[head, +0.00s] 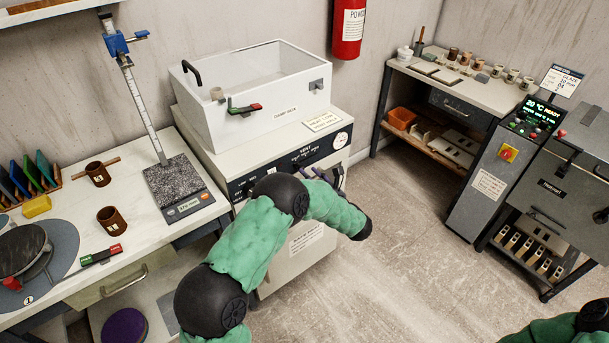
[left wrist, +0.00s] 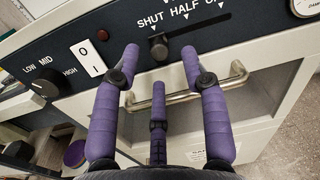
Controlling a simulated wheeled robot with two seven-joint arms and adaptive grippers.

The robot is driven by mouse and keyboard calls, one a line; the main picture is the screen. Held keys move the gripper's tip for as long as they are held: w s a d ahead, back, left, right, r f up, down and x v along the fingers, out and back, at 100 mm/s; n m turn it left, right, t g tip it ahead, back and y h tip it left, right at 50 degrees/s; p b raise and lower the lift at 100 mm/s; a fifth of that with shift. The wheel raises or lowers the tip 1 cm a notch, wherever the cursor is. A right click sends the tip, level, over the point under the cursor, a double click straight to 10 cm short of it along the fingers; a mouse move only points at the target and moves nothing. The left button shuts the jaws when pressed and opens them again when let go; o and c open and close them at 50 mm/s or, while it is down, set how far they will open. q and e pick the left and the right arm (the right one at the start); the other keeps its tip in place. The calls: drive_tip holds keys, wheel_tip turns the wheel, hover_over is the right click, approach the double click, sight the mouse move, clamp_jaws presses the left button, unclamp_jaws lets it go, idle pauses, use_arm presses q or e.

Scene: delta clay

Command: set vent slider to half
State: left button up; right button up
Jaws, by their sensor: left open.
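The vent slider (left wrist: 158,47) is a small dark knob at the left end of a slot on a dark panel, by the SHUT mark. The HALF mark is to its right, with the last label partly cut off. My left gripper (left wrist: 160,54) is open, its purple fingertips on either side of the knob in the picture; I cannot tell whether they touch it. In the head view, the left gripper (head: 322,174) is at the front panel (head: 285,165) of the damp box cabinet, mostly behind my arm. My right gripper is out of view.
A pale handle (left wrist: 165,98) runs across the cabinet front just below the panel. A rotary knob (left wrist: 43,85) and a 0/1 switch (left wrist: 88,57) are left of the slider. A round gauge (head: 340,140) is at the panel's right. Open floor (head: 395,220) lies to the right.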

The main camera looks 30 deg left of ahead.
sight(299, 167)
use_arm(q)
drive_tip(key=shift+b+x, duration=0.35)
drive_tip(key=shift+x, duration=1.35)
clamp_jaws()
